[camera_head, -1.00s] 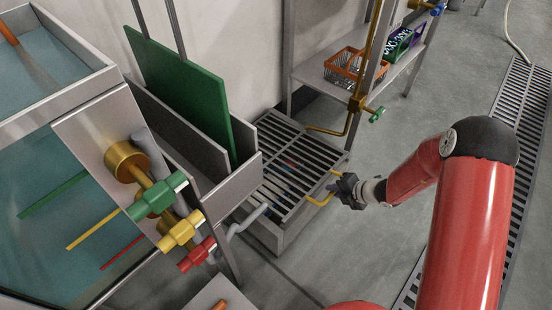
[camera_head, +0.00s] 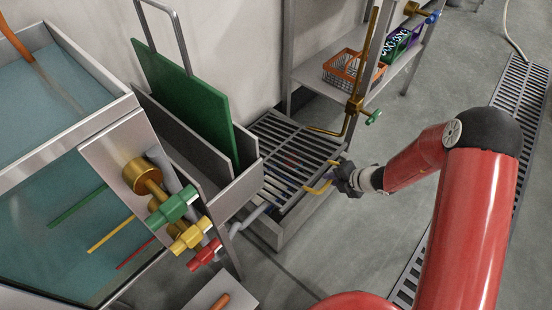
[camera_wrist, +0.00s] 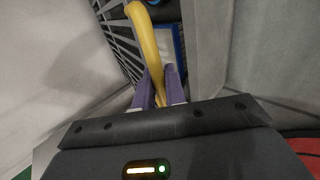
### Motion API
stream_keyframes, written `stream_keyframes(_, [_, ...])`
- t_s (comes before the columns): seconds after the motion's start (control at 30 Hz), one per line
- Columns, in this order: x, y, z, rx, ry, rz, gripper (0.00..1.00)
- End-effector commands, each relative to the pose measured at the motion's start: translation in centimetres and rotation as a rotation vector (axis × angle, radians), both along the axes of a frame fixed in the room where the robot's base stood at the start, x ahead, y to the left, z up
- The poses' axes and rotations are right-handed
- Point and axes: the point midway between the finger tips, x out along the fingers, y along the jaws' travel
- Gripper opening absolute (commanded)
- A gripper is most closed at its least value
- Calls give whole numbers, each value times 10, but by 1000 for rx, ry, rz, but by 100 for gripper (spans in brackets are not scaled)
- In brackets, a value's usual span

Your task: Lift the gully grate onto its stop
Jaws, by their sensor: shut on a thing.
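The gully grate (camera_head: 285,137) is a dark slotted panel over a grey gully box (camera_head: 305,219), in front of the wall. Its edge nearest my gripper stands a little above the box rim, so the grate looks slightly tilted. A yellow handle (camera_head: 318,189) is fixed on that edge. My gripper (camera_head: 334,179) is shut on this handle; in the wrist view the purple fingers (camera_wrist: 158,88) close around the yellow bar (camera_wrist: 147,45). The grate's slats (camera_wrist: 116,38) show left of it. A blue and white thing (camera_wrist: 169,45) shows past the handle. I cannot make out the stop.
A brass pipe (camera_head: 365,70) with a green valve comes down behind the grate. A steel holder with a green board (camera_head: 182,95) stands left, beside a tank with coloured valves (camera_head: 190,237). A shelf with an orange basket (camera_head: 352,68) is behind. Floor to the right is open.

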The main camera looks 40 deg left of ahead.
Motion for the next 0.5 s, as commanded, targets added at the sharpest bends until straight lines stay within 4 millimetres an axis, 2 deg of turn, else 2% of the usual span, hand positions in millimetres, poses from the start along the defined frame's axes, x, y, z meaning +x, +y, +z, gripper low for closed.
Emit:
stream_keyframes(0.03, [1,3,9,4,-2,1,0])
stream_keyframes(0.37, [1,3,8,4,-1,1,0])
stream_keyframes(0.5, [1,5,15,4,-1,1,0])
